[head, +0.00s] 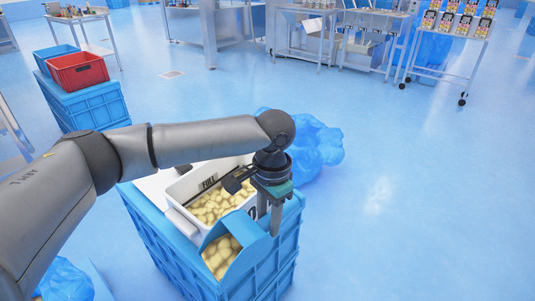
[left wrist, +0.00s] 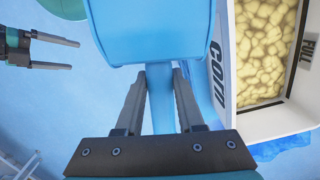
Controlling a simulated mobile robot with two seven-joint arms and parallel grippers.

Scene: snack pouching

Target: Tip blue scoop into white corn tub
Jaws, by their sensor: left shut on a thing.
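My left gripper (head: 269,214) is shut on the handle of the blue scoop (head: 248,250), and its fingers (left wrist: 160,75) clasp the handle in the left wrist view. The scoop (left wrist: 150,30) holds pale yellow puffs in the head view. It is at the near side of the white corn tub (head: 183,190), which holds similar puffs and bears a "FULL" label. In the left wrist view, the tub (left wrist: 235,108) shows "CORN" and lies right of the scoop. Whether scoop and tub touch is unclear. My right gripper (left wrist: 78,54) shows there at the left, its fingers apart and empty.
The tub stands on a blue crate (head: 160,238). Blue bags (head: 318,150) lie behind it, and another bag (head: 65,280) is at the lower left. A red bin (head: 78,70) stands on a crate farther back. The floor to the right is clear.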

